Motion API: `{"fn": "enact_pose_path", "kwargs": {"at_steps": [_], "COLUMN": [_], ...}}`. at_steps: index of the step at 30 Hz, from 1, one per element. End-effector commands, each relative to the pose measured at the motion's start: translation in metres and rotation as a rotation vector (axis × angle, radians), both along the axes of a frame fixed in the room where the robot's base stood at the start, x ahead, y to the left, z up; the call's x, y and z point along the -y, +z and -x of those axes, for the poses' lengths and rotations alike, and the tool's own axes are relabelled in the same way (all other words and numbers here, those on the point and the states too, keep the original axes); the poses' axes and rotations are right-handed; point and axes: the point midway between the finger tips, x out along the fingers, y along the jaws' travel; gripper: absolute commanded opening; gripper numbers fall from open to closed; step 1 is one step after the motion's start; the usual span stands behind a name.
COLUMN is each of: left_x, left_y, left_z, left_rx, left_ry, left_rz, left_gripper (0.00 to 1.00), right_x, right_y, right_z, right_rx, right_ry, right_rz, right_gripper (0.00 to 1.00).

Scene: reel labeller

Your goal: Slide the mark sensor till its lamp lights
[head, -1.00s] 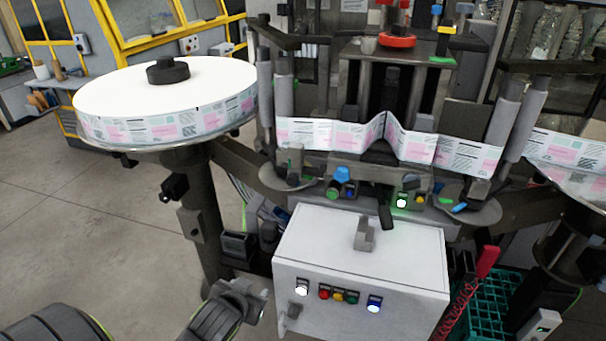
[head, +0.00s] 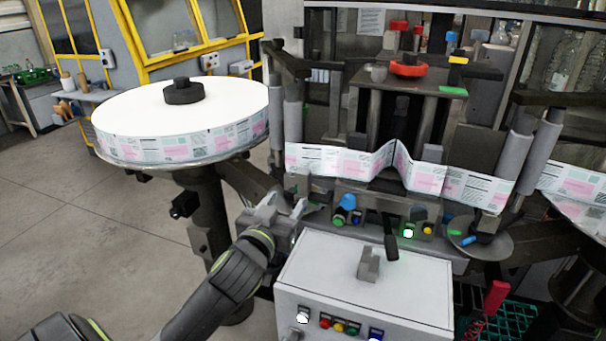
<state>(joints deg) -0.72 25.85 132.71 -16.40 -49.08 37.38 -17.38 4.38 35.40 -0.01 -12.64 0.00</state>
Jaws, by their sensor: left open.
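Below the label web (head: 430,178) a dark rail carries small parts. At its left is a part with a blue knob (head: 346,203) and a green round piece beside it. To the right, a small unit has a bright white lamp in a green surround (head: 408,232) and a yellow button (head: 428,230). I cannot tell for sure which part is the mark sensor. My left gripper (head: 287,205) is open and empty, just left of the blue knob and apart from it. My right gripper is not in view.
A white control box (head: 375,290) with a grey handle and coloured buttons stands in front, below the rail. The large label reel (head: 140,115) is at left. A dark lever (head: 391,237) hangs beside the lamp unit. Guide rollers (head: 518,160) flank the web.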

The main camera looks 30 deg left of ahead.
Motion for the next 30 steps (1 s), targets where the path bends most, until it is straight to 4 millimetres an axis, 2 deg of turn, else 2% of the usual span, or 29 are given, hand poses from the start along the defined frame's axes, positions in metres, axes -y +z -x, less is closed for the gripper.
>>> {"fn": "enact_pose_path", "kwargs": {"at_steps": [3,15,21,30], "left_x": [-0.005,-0.021,-0.026,-0.028], "left_y": [0.002,0.002,0.0,-0.001], "left_z": [-0.023,-0.088,-0.108,-0.115], "left_rx": [0.0,-0.002,-0.002,-0.002], "left_ry": [0.001,0.001,0.0,0.0], "left_rz": [0.0,0.001,0.001,0.0], "left_gripper": [0.53,0.53,0.53,0.53], "right_x": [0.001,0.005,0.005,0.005], "right_y": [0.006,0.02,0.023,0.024], "right_z": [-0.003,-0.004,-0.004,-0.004], "right_rx": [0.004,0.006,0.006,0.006], "right_ry": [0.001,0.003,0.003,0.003], "right_rz": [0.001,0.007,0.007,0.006], "right_gripper": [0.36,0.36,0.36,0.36]}}
